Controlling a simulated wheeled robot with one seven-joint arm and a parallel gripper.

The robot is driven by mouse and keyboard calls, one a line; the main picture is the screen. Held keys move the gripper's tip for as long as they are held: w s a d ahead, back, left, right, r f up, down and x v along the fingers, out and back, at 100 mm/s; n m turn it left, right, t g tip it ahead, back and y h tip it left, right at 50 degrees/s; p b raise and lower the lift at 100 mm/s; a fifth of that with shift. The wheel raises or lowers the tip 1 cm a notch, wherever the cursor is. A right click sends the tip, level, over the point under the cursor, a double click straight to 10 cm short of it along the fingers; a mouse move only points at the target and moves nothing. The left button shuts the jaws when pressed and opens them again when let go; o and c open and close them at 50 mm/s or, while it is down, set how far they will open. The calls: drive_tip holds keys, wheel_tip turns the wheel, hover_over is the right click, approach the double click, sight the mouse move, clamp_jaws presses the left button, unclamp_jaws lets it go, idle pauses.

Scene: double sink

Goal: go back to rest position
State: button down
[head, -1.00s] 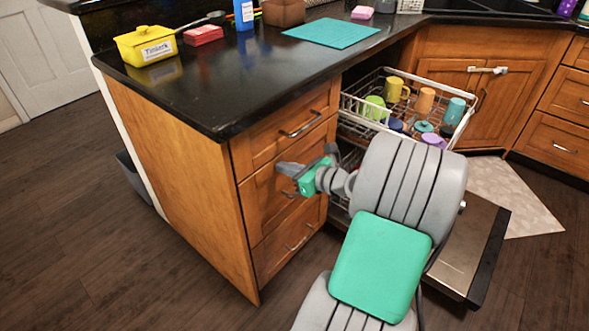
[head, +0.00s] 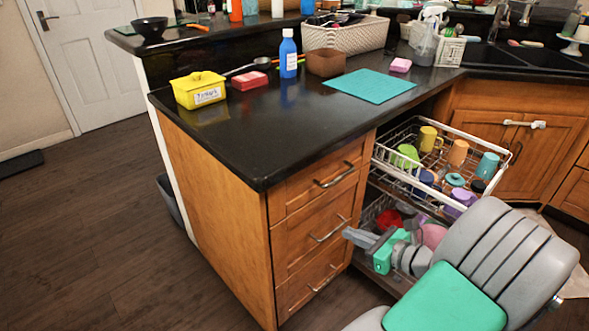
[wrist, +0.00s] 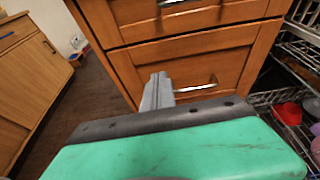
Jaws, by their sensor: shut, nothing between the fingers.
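My gripper (head: 361,238) is shut and empty in the head view. I cannot tell how far the fingertips are from the drawer front.
The dishwasher's upper rack (head: 400,180) is pulled out with several coloured cups; a lower rack (wrist: 262,98) holds dishes. The black counter (head: 290,130) carries a yellow box (head: 198,88), a blue bottle (head: 288,55) and a teal mat (head: 370,85).

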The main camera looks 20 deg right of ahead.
drive_tip(key=w+a+r+n+g+p, duration=0.2)
drive_tip(key=a+r+n+g+p, duration=0.6)
drive_tip(key=a+n+p, duration=0.5)
drive_tip(key=s+a+r+n+g+h+p, duration=0.1)
drive_tip(key=s+a+r+n+h+p, duration=0.1)
drive_tip(key=r+n, duration=0.6)
drive_tip(key=s+a+r+n+g+h+p, duration=0.1)
drive_tip(key=s+a+r+n+h+p, duration=0.1)
drive_tip(key=s+a+r+n+p, duration=0.2)
drive_tip(key=a+r+n+p, duration=0.1)
drive_tip(key=a+r+n, duration=0.2)
drive_tip(key=n, duration=0.4)
drive_tip(key=shift+r+p, duration=0.4)
drive_tip(key=shift+r, duration=0.35)
